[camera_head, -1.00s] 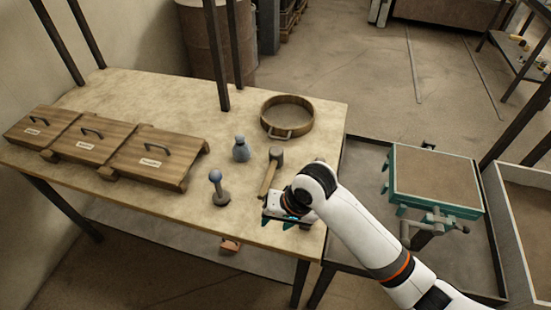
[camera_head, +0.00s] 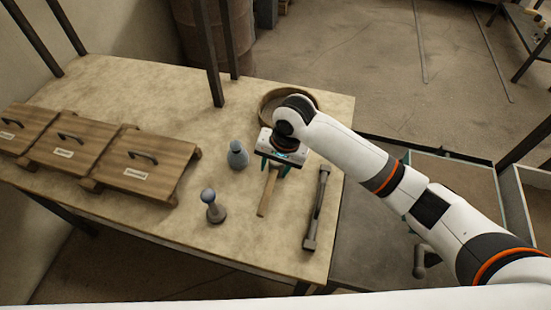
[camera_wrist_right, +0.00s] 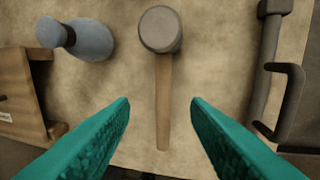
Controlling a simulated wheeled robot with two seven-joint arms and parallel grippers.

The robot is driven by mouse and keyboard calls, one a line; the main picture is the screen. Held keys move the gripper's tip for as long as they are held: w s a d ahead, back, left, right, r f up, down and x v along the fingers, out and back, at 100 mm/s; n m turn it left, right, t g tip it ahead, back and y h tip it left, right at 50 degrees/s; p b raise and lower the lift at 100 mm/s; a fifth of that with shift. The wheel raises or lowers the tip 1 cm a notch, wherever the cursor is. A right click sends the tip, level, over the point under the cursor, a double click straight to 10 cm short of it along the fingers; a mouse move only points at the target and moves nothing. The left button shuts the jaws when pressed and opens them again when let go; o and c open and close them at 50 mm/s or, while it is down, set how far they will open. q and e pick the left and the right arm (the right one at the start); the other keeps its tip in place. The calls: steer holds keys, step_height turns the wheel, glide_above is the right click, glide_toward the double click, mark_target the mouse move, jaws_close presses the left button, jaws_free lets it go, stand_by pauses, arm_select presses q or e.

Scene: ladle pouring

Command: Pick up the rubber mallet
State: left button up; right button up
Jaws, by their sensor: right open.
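The rubber mallet lies on the table, its wooden handle (camera_head: 268,190) pointing toward the front edge in the head view. Its head is hidden there behind my right gripper (camera_head: 278,165). In the right wrist view the grey mallet head (camera_wrist_right: 160,30) is at the top centre and the handle runs down between my two teal fingers (camera_wrist_right: 161,120). My right gripper is open above the mallet, one finger on each side of the handle line, and holds nothing. My left gripper is not in view.
A blue-grey bottle-shaped object (camera_head: 237,155) and a round-knobbed tool (camera_head: 212,205) stand left of the mallet. A dark metal bar tool (camera_head: 317,210) lies to its right. A round wooden sieve (camera_head: 268,101) is behind.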

mark_target(269, 186)
steer(key=f, duration=0.3)
steer(key=shift+s+a+f, duration=0.25)
steer(key=shift+a+f, duration=0.1)
steer(key=shift+f, duration=0.05)
steer(key=shift+w+a+f+p, duration=0.1)
steer(key=shift+f+p, duration=0.2)
steer(key=shift+f, duration=0.3)
steer(key=f, duration=0.3)
steer(key=f+p, duration=0.1)
steer(key=shift+s+a+f, duration=0.15)
steer(key=shift+s+a, duration=0.15)
steer(key=shift+a, duration=0.1)
steer(key=shift+f, duration=0.2)
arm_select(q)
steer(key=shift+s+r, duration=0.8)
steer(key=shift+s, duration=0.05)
arm_select(e)
steer(key=shift+c, duration=0.9)
steer(key=c, duration=0.6)
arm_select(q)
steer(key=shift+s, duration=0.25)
arm_select(e)
steer(key=shift+w, duration=0.1)
jaws_close()
steer(key=shift+r, duration=0.15)
